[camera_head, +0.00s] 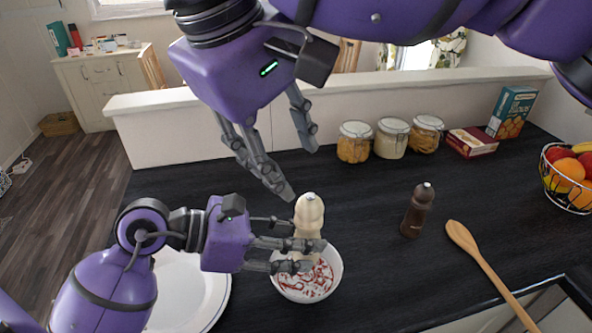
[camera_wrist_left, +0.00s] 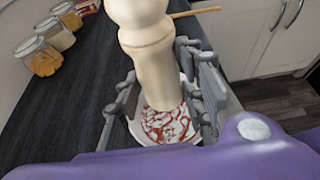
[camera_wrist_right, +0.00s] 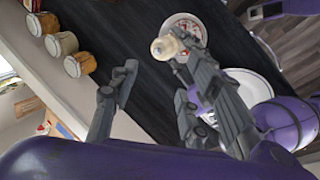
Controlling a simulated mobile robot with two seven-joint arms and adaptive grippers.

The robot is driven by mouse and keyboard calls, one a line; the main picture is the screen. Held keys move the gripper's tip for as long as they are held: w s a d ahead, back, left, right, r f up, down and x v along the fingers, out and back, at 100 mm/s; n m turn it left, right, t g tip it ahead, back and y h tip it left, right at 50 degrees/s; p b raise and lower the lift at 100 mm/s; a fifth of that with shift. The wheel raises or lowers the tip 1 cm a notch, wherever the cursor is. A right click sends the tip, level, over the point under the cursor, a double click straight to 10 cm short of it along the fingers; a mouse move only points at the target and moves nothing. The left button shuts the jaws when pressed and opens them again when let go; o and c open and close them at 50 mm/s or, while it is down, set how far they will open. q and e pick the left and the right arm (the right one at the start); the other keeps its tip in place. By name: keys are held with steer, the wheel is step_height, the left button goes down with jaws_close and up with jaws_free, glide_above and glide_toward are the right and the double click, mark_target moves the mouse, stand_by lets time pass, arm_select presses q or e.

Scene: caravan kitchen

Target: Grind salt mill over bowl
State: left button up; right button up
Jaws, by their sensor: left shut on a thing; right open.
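A cream salt mill (camera_head: 309,215) stands upright over a white bowl (camera_head: 338,262) with red-streaked contents. My left gripper (camera_head: 305,255) is shut on the mill's lower body and holds it above the bowl. The left wrist view shows the mill (camera_wrist_left: 150,60) between the fingers, with the bowl (camera_wrist_left: 140,128) below. My right gripper (camera_head: 295,165) is open and empty, above and a little left of the mill's top. In the right wrist view the mill's top (camera_wrist_right: 165,46) lies beyond the open fingers. A dark brown mill (camera_head: 417,212) stands to the right on the counter.
Jars (camera_head: 391,138) line the back of the counter, with a red box (camera_head: 471,142) and a blue box (camera_head: 511,112) right of them. A wooden spoon (camera_head: 480,258) and a fruit basket (camera_head: 568,192) are at right. A white plate (camera_head: 215,305) lies left of the bowl, under my left arm.

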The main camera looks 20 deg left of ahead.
steer(key=shift+s+r, duration=0.2)
steer(key=shift+r, duration=0.25)
step_height(320, 180, up, 7)
stand_by(0.6)
steer(key=shift+o, duration=0.3)
stand_by(0.5)
